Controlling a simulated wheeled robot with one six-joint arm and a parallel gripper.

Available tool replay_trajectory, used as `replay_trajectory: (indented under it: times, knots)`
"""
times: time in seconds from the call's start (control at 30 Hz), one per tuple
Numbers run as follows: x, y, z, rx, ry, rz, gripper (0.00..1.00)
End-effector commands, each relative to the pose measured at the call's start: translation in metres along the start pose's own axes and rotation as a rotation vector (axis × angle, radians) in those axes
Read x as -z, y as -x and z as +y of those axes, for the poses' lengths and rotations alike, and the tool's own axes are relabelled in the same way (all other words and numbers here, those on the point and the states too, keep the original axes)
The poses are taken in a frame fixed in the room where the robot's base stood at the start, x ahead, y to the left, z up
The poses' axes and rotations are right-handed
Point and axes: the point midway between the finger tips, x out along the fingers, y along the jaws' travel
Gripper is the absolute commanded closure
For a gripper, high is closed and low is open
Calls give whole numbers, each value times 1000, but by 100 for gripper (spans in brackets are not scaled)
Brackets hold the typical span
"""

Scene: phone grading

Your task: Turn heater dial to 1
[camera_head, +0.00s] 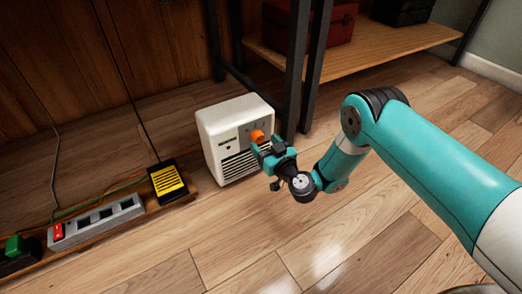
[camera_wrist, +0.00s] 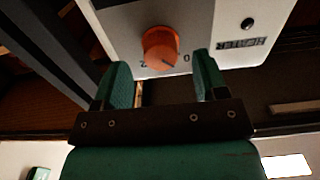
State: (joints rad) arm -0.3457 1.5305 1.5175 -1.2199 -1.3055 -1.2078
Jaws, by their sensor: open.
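The heater (camera_head: 215,140) is a white box with dark vent slots, standing on the wooden floor. Its round orange dial (camera_head: 257,135) is on the front face. The dial also shows in the wrist view (camera_wrist: 160,46), where the heater face (camera_wrist: 115,28) appears upside down. A "0" and a "2" are printed beside the dial; a dark line shows on the dial on the side toward the "0". My gripper (camera_wrist: 161,62) is open, its green fingers on either side of the dial, with the dial around and just beyond the fingertips. Contact cannot be told.
A power strip (camera_head: 97,222) with a red switch and a yellow-black box (camera_head: 169,181) lie on a low board left of the heater. Dark shelf posts (camera_head: 294,70) stand close behind it. A red toolbox (camera_head: 325,28) sits on the shelf. The floor in front is clear.

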Motion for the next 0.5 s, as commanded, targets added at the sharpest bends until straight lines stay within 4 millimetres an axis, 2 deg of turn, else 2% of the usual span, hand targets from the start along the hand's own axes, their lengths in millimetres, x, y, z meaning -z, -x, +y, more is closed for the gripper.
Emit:
replay_trajectory:
  times: [0.03, 0.1, 0.5]
  knots:
    - [-7, -2, -1, 1, 2, 2, 34]
    - [-1, -8, -3, 6, 4, 2, 34]
    - [0, -29, -1, 1, 1, 0, 34]
